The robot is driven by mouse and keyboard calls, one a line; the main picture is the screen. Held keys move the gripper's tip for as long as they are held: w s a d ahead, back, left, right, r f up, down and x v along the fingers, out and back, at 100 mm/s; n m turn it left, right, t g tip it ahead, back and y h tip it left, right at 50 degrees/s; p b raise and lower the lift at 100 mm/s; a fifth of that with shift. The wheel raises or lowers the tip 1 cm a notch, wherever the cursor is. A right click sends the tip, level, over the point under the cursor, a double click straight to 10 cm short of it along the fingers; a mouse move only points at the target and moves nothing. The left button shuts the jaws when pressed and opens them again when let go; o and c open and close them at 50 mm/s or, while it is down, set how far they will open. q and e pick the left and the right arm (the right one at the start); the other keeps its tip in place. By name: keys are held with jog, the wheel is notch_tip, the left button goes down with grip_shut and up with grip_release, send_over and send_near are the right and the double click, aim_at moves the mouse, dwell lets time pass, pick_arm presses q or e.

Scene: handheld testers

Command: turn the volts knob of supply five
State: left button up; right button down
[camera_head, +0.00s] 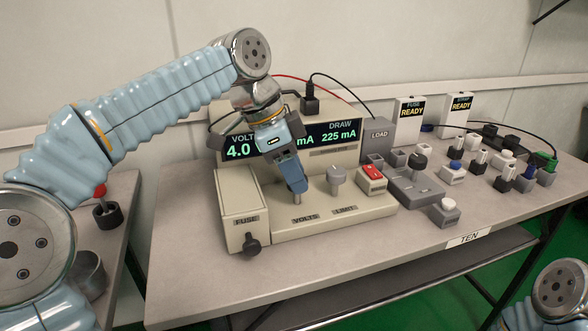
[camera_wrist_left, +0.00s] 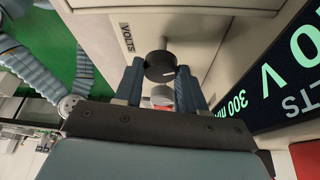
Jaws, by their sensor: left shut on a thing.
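The supply (camera_head: 335,216) is a cream bench unit on the table. Its display (camera_head: 338,133) reads VOLTS 4.0, a middle mA value partly hidden by my arm, and DRAW 225 mA. My left gripper (camera_head: 296,188) points down at the panel just above the VOLTS label. In the left wrist view its fingers (camera_wrist_left: 159,78) are shut on the sides of the dark volts knob (camera_wrist_left: 160,67), which has a pale pointer line. In the head view the gripper mostly hides that knob. The grey limit knob (camera_head: 337,177) stands free to its right. My right gripper is out of view.
The table edge plate (camera_head: 468,237) reads TEN. A fuse box (camera_head: 237,207) stands left of the knobs; a red switch (camera_head: 372,173) and grey load box (camera_head: 379,133) stand right. Several small knobbed blocks and two READY signs fill the right side. The front strip is clear.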

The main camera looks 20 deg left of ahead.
pick_arm(q)
jog(key=n, duration=0.2)
jog(key=n+t+y+p, duration=0.1)
jog(key=n, duration=0.2)
jog(key=shift+s+d+r+n+t, duration=0.1)
jog(key=shift+s+n+t, duration=0.05)
jog(key=shift+n+t, duration=0.15)
jog(key=n+y+p, duration=0.1)
jog(key=n, duration=0.2)
jog(key=n+t+y+p, duration=0.1)
jog(key=n, duration=0.2)
jog(key=shift+d+y, duration=0.15)
jog(key=shift+y, duration=0.15)
jog(key=n+y, duration=0.1)
jog(key=n, duration=0.2)
jog(key=n+y+p, duration=0.1)
jog(key=n, duration=0.2)
jog(key=shift+d+n, duration=0.2)
jog(key=shift+n, duration=0.1)
jog(key=n+g+y+p, duration=0.1)
jog(key=n+y, duration=0.1)
jog(key=n, duration=0.3)
jog(key=shift+g, duration=0.3)
jog(key=o, duration=1.1)
jog(key=shift+c, duration=0.2)
jog(key=shift+d, duration=0.1)
